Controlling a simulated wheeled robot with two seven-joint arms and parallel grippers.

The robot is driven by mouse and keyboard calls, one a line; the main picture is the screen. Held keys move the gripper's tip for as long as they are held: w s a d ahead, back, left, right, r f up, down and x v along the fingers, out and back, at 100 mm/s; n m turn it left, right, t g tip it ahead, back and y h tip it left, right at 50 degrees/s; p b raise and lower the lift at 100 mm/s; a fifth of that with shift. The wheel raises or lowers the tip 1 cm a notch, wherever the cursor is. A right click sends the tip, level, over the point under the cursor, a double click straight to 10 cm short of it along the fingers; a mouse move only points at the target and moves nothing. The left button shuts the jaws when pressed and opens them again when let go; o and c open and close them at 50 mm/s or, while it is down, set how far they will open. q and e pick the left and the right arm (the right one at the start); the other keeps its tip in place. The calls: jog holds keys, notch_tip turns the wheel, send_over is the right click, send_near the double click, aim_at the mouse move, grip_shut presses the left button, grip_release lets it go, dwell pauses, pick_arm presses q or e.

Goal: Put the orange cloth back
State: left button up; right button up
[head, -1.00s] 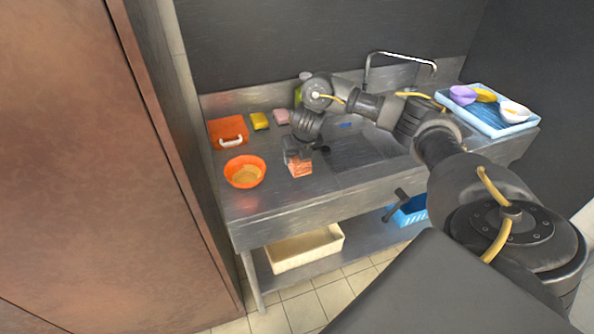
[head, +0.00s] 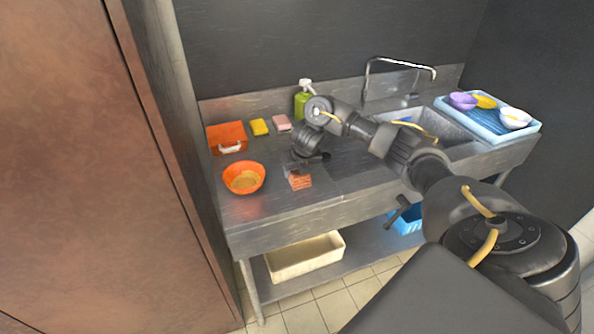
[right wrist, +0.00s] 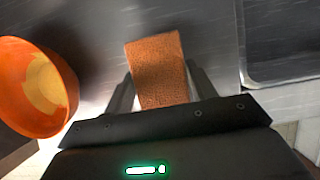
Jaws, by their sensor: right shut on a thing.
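The orange cloth (head: 300,182) is a small, flat-faced, rough orange piece low over the steel counter, right of the orange bowl. In the right wrist view the cloth (right wrist: 158,65) stands out as a textured rectangle between the fingers. My right gripper (head: 299,168) is shut on it, pointing down; its two dark fingers also show in the right wrist view (right wrist: 161,85). I cannot tell if the cloth touches the counter. My left gripper is not in view.
The orange bowl (head: 243,179) with tan contents stands close left. Behind are an orange box (head: 226,134) with a white handle, a yellow sponge (head: 259,127), a pink sponge (head: 282,123) and a green pump bottle (head: 302,103). The sink (head: 440,124) and blue tray (head: 505,128) are right.

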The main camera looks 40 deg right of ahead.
jog(key=o, duration=0.9)
jog(key=shift+f, duration=0.2)
jog(key=shift+r, duration=0.1)
jog(key=shift+r, duration=0.25)
jog(key=p+v, duration=0.6)
jog(key=v, duration=0.5)
jog(key=shift+s+r, duration=0.2)
jog(key=shift+r, duration=0.15)
